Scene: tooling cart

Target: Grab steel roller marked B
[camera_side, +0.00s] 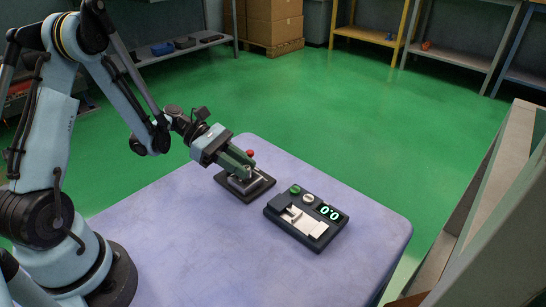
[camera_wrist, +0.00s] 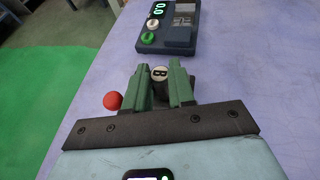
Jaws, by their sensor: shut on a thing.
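My gripper (camera_side: 244,171) is low over a dark holder (camera_side: 262,187) on the tooling cart. In the wrist view its two green jaws (camera_wrist: 160,82) are shut on a steel roller (camera_wrist: 160,73). The roller's round pale end shows between the fingertips, with a dark mark that I cannot read as a letter. In the side view the jaws hide most of the roller. I cannot tell whether the roller touches the holder.
A dark device (camera_side: 318,238) with a lit display, a green button (camera_side: 295,189) and a white button stands beside the holder. A red ball-shaped knob (camera_wrist: 113,101) is close beside my gripper. The lavender cart top (camera_side: 180,235) is clear in front.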

